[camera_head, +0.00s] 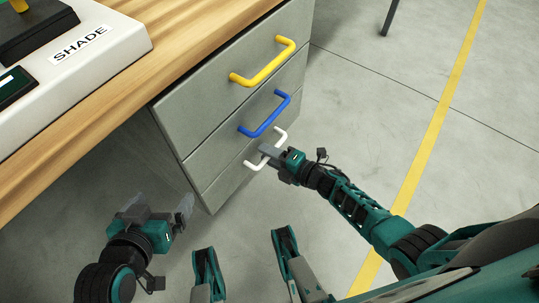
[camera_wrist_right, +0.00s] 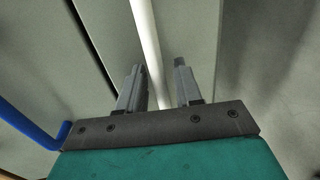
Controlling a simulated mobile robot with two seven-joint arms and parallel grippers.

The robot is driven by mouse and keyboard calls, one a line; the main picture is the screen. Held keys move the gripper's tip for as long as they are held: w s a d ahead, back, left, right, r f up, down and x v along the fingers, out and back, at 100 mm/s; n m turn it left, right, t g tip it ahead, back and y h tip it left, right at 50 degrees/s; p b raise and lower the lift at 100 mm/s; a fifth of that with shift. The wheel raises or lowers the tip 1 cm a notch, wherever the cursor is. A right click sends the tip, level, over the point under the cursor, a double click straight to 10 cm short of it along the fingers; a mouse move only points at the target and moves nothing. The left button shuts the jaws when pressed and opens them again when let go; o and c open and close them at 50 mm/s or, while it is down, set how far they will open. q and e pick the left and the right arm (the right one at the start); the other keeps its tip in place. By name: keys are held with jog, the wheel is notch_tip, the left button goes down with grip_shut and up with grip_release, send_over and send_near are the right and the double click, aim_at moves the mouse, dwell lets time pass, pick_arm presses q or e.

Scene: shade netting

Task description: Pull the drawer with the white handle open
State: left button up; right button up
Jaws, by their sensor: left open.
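The grey drawer unit has three drawers; the bottom drawer (camera_head: 228,185) has the white handle (camera_head: 252,165). Its front looks flush with the drawers above. My right gripper (camera_head: 268,153) is at the white handle and hides its middle part. In the right wrist view the white handle (camera_wrist_right: 147,35) runs between the two fingers of this gripper (camera_wrist_right: 160,82). The fingers stand apart, with a visible gap between the handle and the right finger. My left gripper (camera_head: 158,205) is open and empty, left of the drawer unit and apart from it.
Above are a drawer with a blue handle (camera_head: 265,115) and one with a yellow handle (camera_head: 265,65). The wooden tabletop (camera_head: 150,85) carries a white box marked SHADE (camera_head: 110,45). The grey floor in front of the drawers is clear, with a yellow line (camera_head: 440,130).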

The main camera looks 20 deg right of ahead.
jog(key=shift+c, duration=0.4)
grip_shut()
